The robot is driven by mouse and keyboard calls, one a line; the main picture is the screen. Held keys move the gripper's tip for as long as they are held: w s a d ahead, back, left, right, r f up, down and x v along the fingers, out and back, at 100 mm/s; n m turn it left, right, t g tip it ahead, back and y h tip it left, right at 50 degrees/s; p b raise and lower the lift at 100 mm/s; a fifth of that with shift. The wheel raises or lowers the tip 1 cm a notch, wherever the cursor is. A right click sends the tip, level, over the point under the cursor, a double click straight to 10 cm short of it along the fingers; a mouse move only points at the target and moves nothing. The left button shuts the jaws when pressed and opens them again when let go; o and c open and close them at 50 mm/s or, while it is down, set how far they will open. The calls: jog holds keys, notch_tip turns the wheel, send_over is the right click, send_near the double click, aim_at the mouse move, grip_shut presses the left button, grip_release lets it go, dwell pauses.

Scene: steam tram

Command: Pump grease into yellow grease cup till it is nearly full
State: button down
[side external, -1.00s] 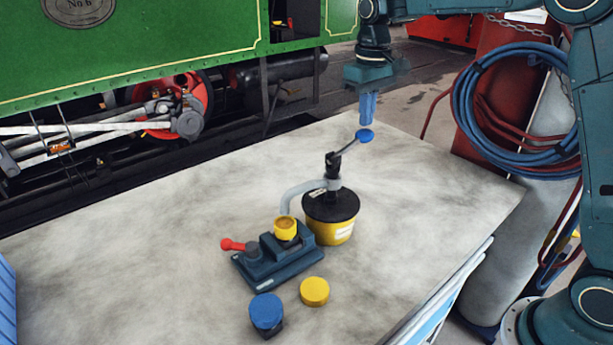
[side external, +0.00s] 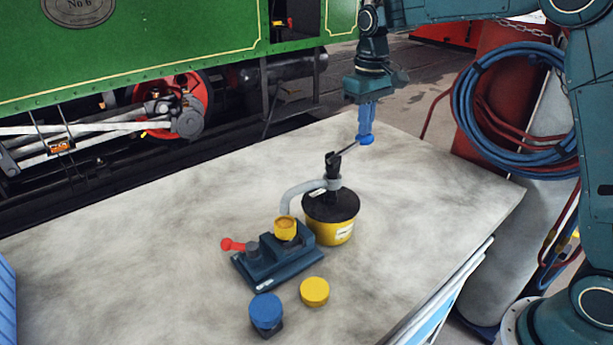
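The yellow grease cup (side external: 285,231) stands upright in a dark blue vice (side external: 268,268) with a red-knobbed handle. Its top looks amber inside, but the grease level is too small to judge. The grease pump (side external: 331,226) is a yellow tub with a black lid. Its grey hose (side external: 300,192) curves down to the cup. The pump lever (side external: 345,150) slants up to the right and ends in a blue knob (side external: 366,140). My gripper (side external: 366,138) points down with its blue fingertips at the knob. I cannot tell whether they are closed on it.
A round yellow cap (side external: 314,292) and a blue-topped round piece (side external: 266,312) lie in front of the vice. The grey bench (side external: 150,240) is clear on the left and right. A green tram (side external: 150,45) stands behind it. Coiled hoses (side external: 470,110) hang at the right.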

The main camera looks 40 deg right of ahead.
jog(key=shift+f, duration=0.2)
jog(key=shift+r, duration=0.15)
jog(key=shift+r, duration=1.25)
jog(key=shift+s, duration=0.1)
jog(key=shift+s+a+r, duration=0.1)
jog(key=shift+s+r, duration=0.35)
jog(key=s+a+t, duration=0.3)
jog(key=s+t, duration=0.2)
jog(key=s, duration=2.4)
jog(key=shift+r+t, duration=0.25)
jog(key=shift+t, duration=0.05)
